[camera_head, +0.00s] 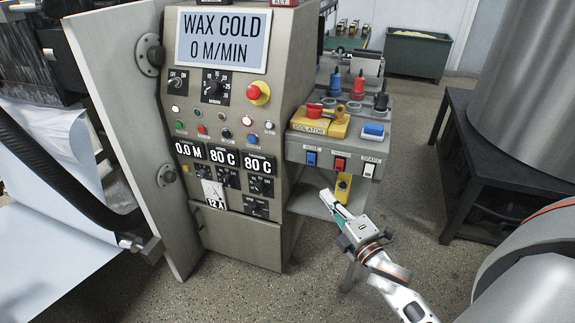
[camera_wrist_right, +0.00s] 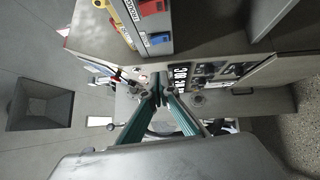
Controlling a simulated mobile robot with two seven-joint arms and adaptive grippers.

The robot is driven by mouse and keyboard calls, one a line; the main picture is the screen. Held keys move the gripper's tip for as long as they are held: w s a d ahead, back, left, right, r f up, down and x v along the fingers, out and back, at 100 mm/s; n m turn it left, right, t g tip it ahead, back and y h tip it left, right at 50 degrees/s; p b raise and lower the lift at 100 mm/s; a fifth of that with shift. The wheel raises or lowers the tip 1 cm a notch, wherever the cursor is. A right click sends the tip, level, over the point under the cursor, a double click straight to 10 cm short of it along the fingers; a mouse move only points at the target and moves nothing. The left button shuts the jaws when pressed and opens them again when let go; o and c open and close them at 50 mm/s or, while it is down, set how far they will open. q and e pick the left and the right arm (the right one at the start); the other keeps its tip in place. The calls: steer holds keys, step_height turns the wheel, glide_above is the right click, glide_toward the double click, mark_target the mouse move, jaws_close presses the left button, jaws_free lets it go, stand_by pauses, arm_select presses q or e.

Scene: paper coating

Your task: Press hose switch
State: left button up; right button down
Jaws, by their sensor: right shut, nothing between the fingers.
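A small grey control box (camera_head: 350,150) carries three rocker switches on its front. The blue switch (camera_head: 311,158) at its left end has a label above it that appears to read HOSE. A red switch (camera_head: 339,163) and a white switch (camera_head: 369,170) sit to its right. My right gripper (camera_head: 326,194) is shut and empty, below and apart from the blue switch in the head view. In the right wrist view, the closed fingertips (camera_wrist_right: 160,78) are near the box, with the blue switch (camera_wrist_right: 160,39) above them in the picture. My left gripper is not in view.
A grey cabinet (camera_head: 241,235) with a WAX COLD display (camera_head: 222,38) stands left of the box. A yellow-and-red isolator (camera_head: 322,120) sits on top of the box. A yellow switch unit (camera_head: 343,186) hangs below. A dark table (camera_head: 520,165) stands right.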

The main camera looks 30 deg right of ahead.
steer(key=shift+w+r, duration=0.1)
steer(key=shift+r, duration=0.05)
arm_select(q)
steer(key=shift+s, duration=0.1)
arm_select(e)
glide_toward(307, 156)
steer(key=w+a, duration=0.3)
arm_select(q)
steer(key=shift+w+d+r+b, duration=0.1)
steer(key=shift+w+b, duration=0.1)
steer(key=shift+b, duration=0.1)
arm_select(e)
steer(key=shift+w+d+r, duration=0.1)
steer(key=shift+w+d, duration=0.6)
steer(key=shift+d, duration=0.15)
steer(key=shift+w+d+r, duration=0.1)
steer(key=shift+w+d, duration=0.55)
steer(key=shift+d, duration=0.2)
